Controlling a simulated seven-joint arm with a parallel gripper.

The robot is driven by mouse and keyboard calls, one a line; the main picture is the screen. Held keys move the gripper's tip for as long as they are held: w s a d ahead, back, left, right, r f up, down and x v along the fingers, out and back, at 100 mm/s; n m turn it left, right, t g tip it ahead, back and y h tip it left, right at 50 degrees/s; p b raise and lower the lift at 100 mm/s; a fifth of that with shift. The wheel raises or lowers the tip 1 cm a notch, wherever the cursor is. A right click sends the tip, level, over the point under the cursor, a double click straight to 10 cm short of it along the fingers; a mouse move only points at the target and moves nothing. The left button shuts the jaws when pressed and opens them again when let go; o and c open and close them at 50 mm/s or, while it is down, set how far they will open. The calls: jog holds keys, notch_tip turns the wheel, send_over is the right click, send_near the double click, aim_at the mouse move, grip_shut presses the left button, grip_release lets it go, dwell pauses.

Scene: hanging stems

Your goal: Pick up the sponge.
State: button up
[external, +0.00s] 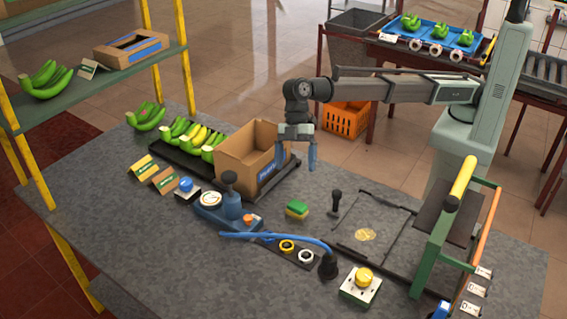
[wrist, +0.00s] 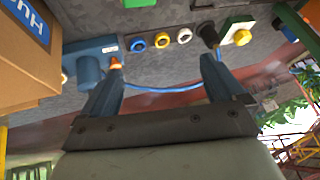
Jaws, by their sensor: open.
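The sponge (external: 297,209), green with a yellow layer, lies on the grey table to the right of the cardboard box. In the wrist view a green edge that looks like the sponge (wrist: 139,4) is cut off at the top. My gripper (external: 298,158) is open, with blue fingers, above the table beside the box's right side. It is higher up and farther back than the sponge, not touching it. In the wrist view my gripper (wrist: 164,70) has its fingers spread with nothing between them.
The open cardboard box (external: 245,160) stands close to my gripper. A blue hose (external: 280,236) arches in front of the sponge. A black-handled tool (external: 336,203) stands just right of the sponge. A yellow-button box (external: 361,285) and a green frame (external: 425,255) are farther right.

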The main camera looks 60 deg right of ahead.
aim_at(297, 204)
jog(key=f+t+h, duration=0.1)
jog(key=f+h, duration=0.1)
jog(key=f, duration=0.3)
jog(key=s+f+m+t+h, duration=0.1)
jog(key=f, duration=0.5)
jog(key=a+f+m+t+h, duration=0.1)
jog(key=f+h, duration=0.1)
jog(key=f, duration=0.3)
jog(key=shift+s+f+h, duration=0.15)
jog(key=shift+s+h, duration=0.15)
jog(key=shift+s, duration=0.05)
jog(key=shift+c, duration=0.2)
jog(key=c, duration=1.1)
